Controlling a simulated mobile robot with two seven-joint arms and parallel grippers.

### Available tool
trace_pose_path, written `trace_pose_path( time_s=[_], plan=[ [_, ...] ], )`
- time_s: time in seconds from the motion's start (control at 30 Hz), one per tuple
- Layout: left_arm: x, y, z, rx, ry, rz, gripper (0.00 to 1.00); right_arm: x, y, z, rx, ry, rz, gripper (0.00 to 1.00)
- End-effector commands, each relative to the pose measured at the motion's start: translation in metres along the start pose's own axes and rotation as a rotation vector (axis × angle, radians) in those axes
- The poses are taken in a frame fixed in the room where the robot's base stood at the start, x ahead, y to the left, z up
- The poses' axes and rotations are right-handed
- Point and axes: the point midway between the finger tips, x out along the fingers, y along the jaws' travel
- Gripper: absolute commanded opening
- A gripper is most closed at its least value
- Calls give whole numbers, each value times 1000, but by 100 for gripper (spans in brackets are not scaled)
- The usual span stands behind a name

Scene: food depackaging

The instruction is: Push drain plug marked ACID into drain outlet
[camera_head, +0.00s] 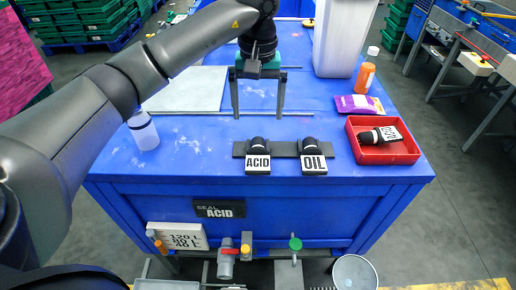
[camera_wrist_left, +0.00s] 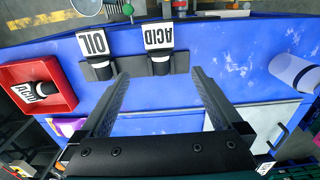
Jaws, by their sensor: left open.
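A black plug with a white ACID label (camera_head: 258,164) sits in a dark rack (camera_head: 286,150) at the table's front edge, beside a similar plug labelled OIL (camera_head: 313,164). Another black plug labelled ACID (camera_head: 388,133) lies on its side in a red tray (camera_head: 404,158). My left gripper (camera_head: 258,116) is open and empty, its fingers pointing down behind the racked ACID plug. In the left wrist view this plug (camera_wrist_left: 158,38) shows beyond the gap between the fingertips (camera_wrist_left: 160,72), apart from them. I cannot make out the drain outlet with certainty. My right gripper is not in view.
A SEAL ACID sign (camera_head: 219,209) is on the table's front. Below are a red-handled valve (camera_head: 228,252) and a green-knobbed valve (camera_head: 295,244).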

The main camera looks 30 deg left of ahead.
Motion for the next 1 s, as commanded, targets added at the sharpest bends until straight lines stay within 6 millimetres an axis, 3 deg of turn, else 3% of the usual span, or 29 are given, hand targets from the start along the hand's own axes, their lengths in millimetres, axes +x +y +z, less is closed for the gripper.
trace_pose_path(
  time_s=[0.33, 0.67, 1.0],
  plan=[
    [72, 0, 2, 1, -7, -1, 100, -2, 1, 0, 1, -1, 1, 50],
    [100, 1, 1, 0, -6, 1, 100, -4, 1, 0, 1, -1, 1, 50],
    [143, 1, -2, 0, -5, 3, 100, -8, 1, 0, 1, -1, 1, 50]
  ],
)
